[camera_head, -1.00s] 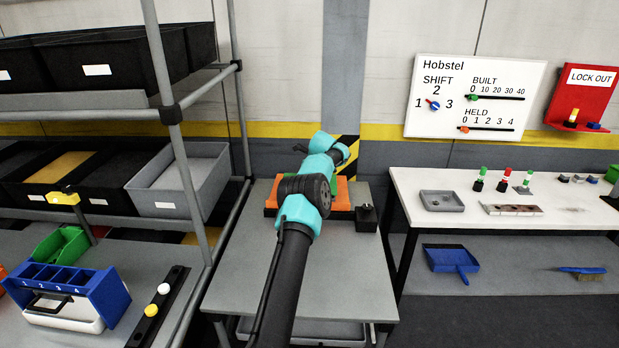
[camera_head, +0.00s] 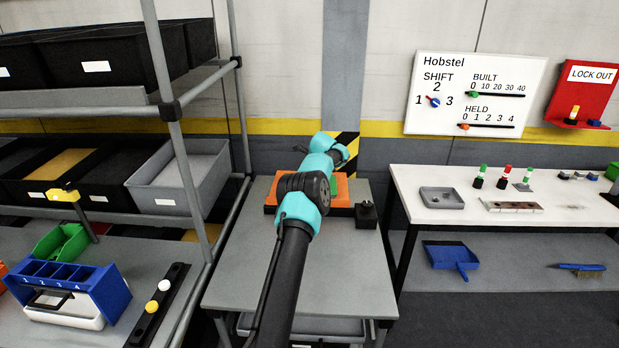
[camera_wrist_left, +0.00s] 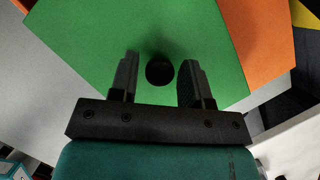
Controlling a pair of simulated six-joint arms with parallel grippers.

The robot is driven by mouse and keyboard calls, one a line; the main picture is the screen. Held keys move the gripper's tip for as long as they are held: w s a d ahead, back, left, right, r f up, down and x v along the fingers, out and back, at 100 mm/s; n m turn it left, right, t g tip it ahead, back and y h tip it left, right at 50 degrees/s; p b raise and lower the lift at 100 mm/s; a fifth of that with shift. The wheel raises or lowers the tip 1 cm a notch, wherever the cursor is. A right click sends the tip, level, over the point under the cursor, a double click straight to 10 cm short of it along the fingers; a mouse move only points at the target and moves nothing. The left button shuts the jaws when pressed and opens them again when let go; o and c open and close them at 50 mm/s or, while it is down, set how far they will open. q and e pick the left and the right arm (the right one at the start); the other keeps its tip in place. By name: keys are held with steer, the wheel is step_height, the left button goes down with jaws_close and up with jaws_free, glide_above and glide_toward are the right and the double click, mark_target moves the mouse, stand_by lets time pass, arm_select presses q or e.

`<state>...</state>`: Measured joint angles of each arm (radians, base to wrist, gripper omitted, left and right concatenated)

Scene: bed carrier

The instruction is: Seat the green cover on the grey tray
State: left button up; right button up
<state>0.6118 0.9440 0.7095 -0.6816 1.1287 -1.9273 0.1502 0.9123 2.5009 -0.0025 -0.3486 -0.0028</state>
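The green cover (camera_wrist_left: 90,45) fills much of the left wrist view, with a dark round knob (camera_wrist_left: 160,70) on it. My left gripper (camera_wrist_left: 160,58) is open, its two fingers on either side of the knob with gaps visible. An orange surface (camera_wrist_left: 258,40) shows beyond the cover's right edge. My right gripper is not in view.
A black block (camera_head: 366,215) stands right of the orange piece. The front of the grey middle table (camera_head: 345,285) is clear. A rack post (camera_head: 178,150) and a grey bin (camera_head: 190,178) stand left. The white bench (camera_head: 420,212) stands right with small parts on it.

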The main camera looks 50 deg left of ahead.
arm_select(q)
steer(key=shift+o, duration=1.2)
steer(key=v, duration=1.7)
steer(key=shift+r, duration=0.25)
steer(key=shift+s+d, duration=0.1)
